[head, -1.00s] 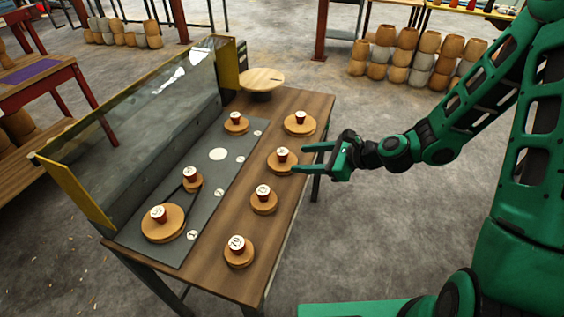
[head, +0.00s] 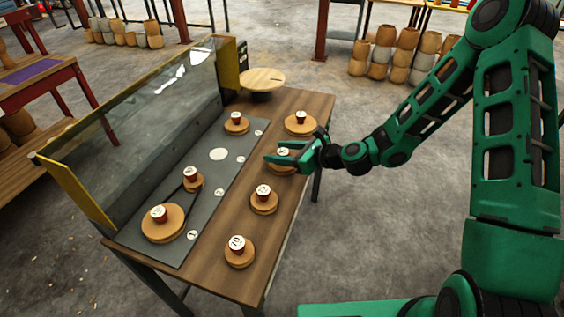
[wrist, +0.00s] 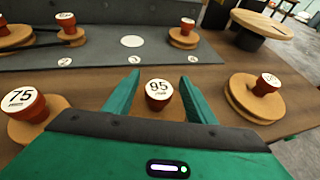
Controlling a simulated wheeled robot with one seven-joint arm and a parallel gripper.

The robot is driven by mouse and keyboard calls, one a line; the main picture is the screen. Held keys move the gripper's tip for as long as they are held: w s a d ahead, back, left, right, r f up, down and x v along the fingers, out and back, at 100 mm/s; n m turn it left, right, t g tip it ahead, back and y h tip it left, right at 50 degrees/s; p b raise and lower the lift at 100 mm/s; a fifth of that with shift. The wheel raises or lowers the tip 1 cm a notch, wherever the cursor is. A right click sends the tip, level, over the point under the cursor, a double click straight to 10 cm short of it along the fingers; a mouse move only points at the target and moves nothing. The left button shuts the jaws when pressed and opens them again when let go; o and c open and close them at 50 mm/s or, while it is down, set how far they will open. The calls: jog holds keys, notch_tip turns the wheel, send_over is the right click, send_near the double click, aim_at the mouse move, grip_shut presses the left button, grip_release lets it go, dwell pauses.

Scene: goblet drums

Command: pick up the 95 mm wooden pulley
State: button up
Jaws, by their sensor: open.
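The 95 mm wooden pulley shows in the wrist view as a red hub with a white top (wrist: 158,92) marked 95, between my two fingers; my gripper's body hides most of its wooden disc. In the head view the pulley (head: 281,167) is partly covered by my gripper (head: 281,157). My gripper is open, with one finger on each side of the red hub. The pulley stands on the wooden table (head: 213,237).
A pulley marked 75 (wrist: 30,106) stands close on the left and a larger pulley (wrist: 255,95) on the right in the wrist view. A grey board (head: 150,235) holds several pulleys and numbered spots. A clear guard (head: 130,120) stands along the far side.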

jog(key=shift+x, duration=1.35)
jog(key=shift+c, duration=0.6)
jog(key=c, duration=1.1)
jog(key=shift+r, duration=0.15)
